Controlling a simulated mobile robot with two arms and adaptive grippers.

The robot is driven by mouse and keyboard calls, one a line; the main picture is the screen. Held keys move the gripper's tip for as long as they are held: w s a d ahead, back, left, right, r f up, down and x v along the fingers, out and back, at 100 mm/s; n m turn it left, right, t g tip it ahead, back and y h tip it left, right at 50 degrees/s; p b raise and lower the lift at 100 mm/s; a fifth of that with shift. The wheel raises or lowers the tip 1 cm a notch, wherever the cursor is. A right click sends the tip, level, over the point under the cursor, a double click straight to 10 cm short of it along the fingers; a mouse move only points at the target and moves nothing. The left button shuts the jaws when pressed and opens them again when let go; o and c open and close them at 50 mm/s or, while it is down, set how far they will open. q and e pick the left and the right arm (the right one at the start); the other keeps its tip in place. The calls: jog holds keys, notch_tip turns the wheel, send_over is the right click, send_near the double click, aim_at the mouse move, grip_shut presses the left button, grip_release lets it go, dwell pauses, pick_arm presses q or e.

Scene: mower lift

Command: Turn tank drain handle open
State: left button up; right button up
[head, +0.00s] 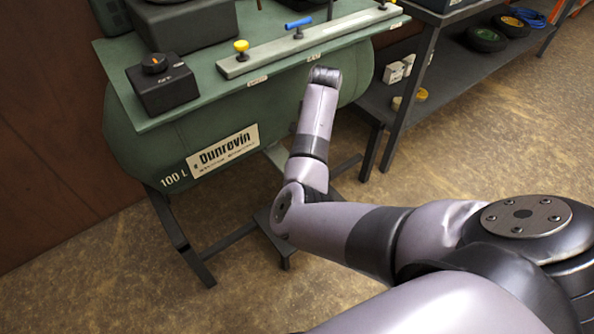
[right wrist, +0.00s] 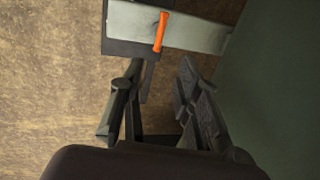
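An orange handle (right wrist: 160,32) shows in the right wrist view, lying across a pale grey bar (right wrist: 200,36). I take it for the tank drain handle. My right gripper (right wrist: 166,76) is open and empty, its two dark fingers pointing toward the bar. The handle is just beyond the fingertips, nearer the left finger, and seems apart from both. The green tank (head: 225,110), labelled "Dunrovin" and "100 L", stands in the head view. My right arm reaches up to the tank's right side; its gripper is hidden there. My left gripper is not in view.
On the tank's top are a black box with an orange-marked knob (head: 154,64), a yellow knob (head: 241,47) and a blue-handled valve (head: 298,24). Dark stand legs (head: 170,225) are below. A dark shelf (head: 455,75) stands close at right. Open floor lies in front.

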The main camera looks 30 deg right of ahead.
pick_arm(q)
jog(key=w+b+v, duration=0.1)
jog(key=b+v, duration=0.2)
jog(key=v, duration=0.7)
pick_arm(e)
jog(key=f, duration=0.3)
jog(key=w+f, duration=0.1)
jog(key=f, duration=0.3)
jog(key=w+f, duration=0.1)
jog(key=f, duration=0.2)
jog(key=shift+a+f, duration=0.1)
jog(key=shift+f, duration=0.1)
jog(key=shift+w+f+b, duration=0.1)
jog(key=shift+f+b, duration=0.45)
jog(key=shift+f, duration=0.3)
jog(key=f, duration=0.1)
jog(key=f+b, duration=0.1)
jog(key=shift+w+f, duration=0.4)
jog(key=shift+f, duration=0.15)
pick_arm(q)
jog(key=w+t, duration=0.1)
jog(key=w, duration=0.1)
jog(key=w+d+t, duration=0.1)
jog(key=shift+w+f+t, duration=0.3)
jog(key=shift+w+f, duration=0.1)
pick_arm(e)
jog(key=shift+c, duration=0.5)
grip_shut()
